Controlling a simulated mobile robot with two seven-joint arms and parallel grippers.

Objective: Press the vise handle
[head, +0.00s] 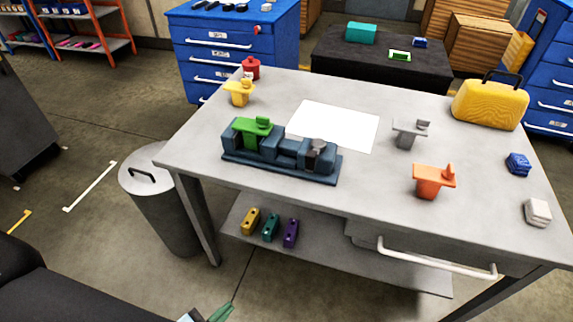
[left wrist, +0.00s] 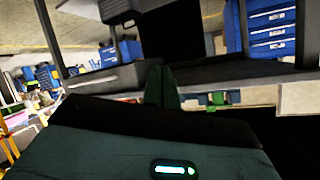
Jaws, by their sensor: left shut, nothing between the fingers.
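A dark blue vise (head: 289,165) sits on the grey workbench (head: 200,150), left of its middle. A green part (head: 250,131) sits at the vise's left end. A dark grey piece (head: 320,150) stands at its right end; I cannot tell its exact position as a handle. My left gripper (head: 219,312) shows only as green fingertips at the bottom edge of the head view, low in front of the bench and well away from the vise. In the left wrist view its fingers (left wrist: 160,85) are together with nothing between them. My right gripper is not in view.
A white sheet (head: 345,125) lies behind the vise. A yellow part (head: 239,92), red container (head: 251,68), grey part (head: 407,132), orange part (head: 431,181) and yellow case (head: 490,104) stand on the bench. A bin (head: 160,205) stands at its left; a drawer handle (head: 435,260) sticks out in front.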

